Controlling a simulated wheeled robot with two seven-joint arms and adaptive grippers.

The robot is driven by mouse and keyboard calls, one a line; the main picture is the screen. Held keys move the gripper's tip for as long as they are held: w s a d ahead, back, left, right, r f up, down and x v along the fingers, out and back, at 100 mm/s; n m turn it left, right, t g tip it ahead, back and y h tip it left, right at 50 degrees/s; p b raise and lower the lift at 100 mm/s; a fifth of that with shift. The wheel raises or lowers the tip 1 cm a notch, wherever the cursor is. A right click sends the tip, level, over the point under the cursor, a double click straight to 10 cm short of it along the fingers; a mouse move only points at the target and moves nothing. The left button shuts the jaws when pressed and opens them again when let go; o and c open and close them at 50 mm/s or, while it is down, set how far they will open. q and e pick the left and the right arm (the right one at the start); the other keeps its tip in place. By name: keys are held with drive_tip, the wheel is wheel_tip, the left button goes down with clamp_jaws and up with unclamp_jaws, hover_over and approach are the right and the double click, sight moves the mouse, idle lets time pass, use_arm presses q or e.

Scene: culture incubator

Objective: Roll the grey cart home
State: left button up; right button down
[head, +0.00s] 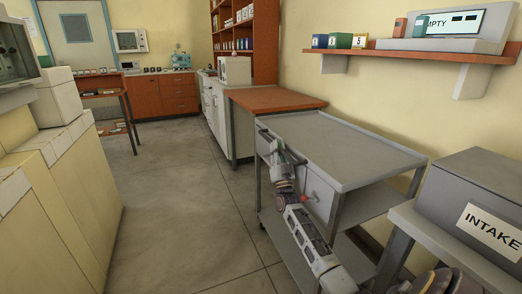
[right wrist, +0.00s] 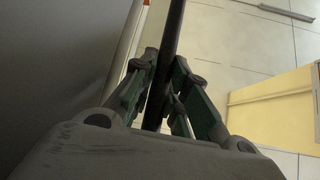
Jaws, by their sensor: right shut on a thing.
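The grey cart (head: 345,150) stands at the right of the head view, with a bare top, a drawer (head: 319,193) in its side and a lower shelf. A dark handle bar (head: 265,134) is at its left end. My right gripper (head: 274,147) is at this handle, its arm coming up along the cart's side. In the right wrist view the green-padded fingers (right wrist: 165,88) are shut around the dark bar (right wrist: 172,45). My left gripper is not in view.
A wooden-topped counter (head: 275,98) stands just beyond the cart. A grey INTAKE box (head: 470,195) on a stand is close at the right. Pale yellow cabinets (head: 65,190) line the left. The grey floor (head: 175,180) between is clear. A wall shelf (head: 420,50) hangs above the cart.

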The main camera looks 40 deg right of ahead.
sight(299, 146)
drive_tip(key=d, duration=0.2)
drive_tip(key=s+d, duration=0.1)
drive_tip(key=d, duration=0.2)
drive_tip(key=s+d, duration=0.1)
drive_tip(key=d, duration=0.2)
drive_tip(key=shift+s+d, duration=0.1)
drive_tip(key=shift+d, duration=0.45)
drive_tip(key=c, duration=1.4)
unclamp_jaws()
drive_tip(key=shift+d, duration=0.2)
drive_tip(key=shift+a, duration=0.1)
drive_tip(key=shift+v, duration=6.05)
